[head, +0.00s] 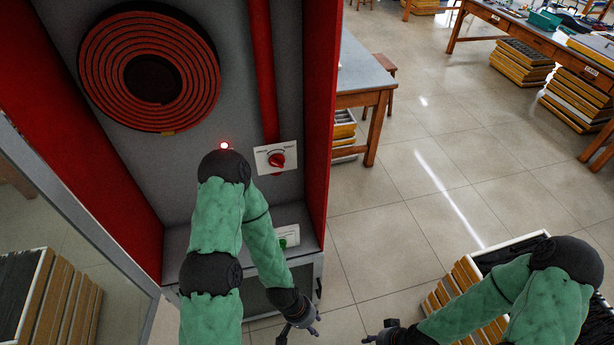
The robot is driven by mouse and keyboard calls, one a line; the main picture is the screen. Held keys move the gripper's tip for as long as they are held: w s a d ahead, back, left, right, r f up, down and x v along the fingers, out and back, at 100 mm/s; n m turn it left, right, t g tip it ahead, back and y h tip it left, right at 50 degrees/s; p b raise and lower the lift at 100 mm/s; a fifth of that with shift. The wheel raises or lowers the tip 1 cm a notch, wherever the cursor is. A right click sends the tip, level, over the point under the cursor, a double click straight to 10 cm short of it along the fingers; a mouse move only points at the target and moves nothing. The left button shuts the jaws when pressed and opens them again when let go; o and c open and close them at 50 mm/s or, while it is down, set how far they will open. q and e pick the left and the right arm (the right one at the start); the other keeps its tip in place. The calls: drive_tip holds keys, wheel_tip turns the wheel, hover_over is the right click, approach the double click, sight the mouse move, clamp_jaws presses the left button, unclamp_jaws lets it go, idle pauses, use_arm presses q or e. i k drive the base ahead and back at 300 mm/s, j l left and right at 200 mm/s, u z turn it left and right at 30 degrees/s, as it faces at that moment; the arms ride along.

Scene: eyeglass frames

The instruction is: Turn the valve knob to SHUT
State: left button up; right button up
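The red valve knob (276,160) sits on a white plate (262,154) on the back wall of the red cabinet, below a red vertical pipe. The plate's lettering is too small to read, so I cannot tell which mark the knob points at. My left gripper (298,331) is low in front of the cabinet, well below the knob and apart from it. Its fingers are spread and empty. My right gripper (378,331) is at the bottom edge, further right, away from the cabinet. Its fingers look apart and hold nothing visible.
A coiled red hose (188,82) hangs on the cabinet's back wall. The cabinet's red right side wall (319,90) stands close to the knob. A crate of frames (515,248) stands at right. The tiled floor between is clear.

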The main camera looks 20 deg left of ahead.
sight(278, 160)
drive_tip(key=l+u, duration=0.15)
drive_tip(key=u, duration=0.25)
drive_tip(key=l+u, duration=0.15)
drive_tip(key=u, duration=0.3)
drive_tip(key=k+l+u, duration=0.1)
drive_tip(key=u, duration=0.3)
